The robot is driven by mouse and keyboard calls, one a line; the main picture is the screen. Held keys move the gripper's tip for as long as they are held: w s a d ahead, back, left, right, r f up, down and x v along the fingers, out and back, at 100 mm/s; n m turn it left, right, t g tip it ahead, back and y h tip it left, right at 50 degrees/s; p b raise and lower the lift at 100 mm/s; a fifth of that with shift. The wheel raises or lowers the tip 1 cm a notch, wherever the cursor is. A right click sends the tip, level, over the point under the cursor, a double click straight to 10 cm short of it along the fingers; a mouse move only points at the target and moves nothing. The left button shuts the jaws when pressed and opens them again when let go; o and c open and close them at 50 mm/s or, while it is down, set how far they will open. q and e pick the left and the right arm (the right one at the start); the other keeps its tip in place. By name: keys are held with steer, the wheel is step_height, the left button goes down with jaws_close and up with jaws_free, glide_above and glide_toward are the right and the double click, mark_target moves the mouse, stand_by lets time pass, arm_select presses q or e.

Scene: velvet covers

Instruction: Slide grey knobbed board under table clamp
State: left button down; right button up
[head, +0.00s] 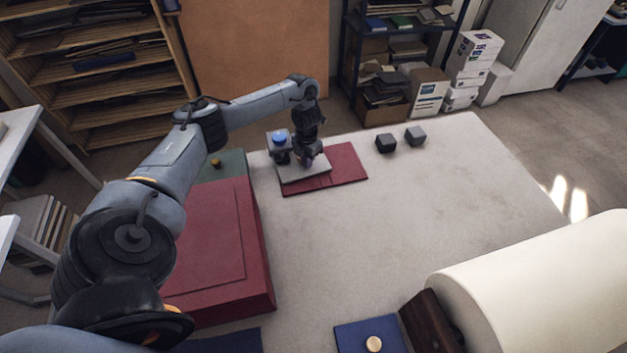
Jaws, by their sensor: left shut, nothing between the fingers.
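The light grey board (303,179) lies flat on a red cover (348,168) near the table's far left part. My left gripper (308,159) points down right at the board's upper side, shut and empty. It hides part of the board, and I cannot make out the board's knob or whether the fingers touch it. A grey clamp-like block with a blue top (280,138) stands at the board's far left edge. I cannot tell whether the board's edge is under it. My right gripper is out of view.
Two dark cubes (386,143) (415,135) stand at the far edge. A large red box (255,270) is at left, with a grey-green board (234,163) behind it. A white roll (540,290) and a blue knobbed board (352,335) are at front right. The middle table (400,220) is clear.

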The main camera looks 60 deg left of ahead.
arm_select(q)
steer(key=r+p, duration=0.4)
steer(key=r, duration=0.1)
steer(key=shift+d+r+p, duration=0.15)
steer(key=shift+d+p, duration=0.2)
steer(key=shift+d+r+p, duration=0.1)
steer(key=shift+r+p, duration=0.55)
steer(key=shift+s, duration=0.1)
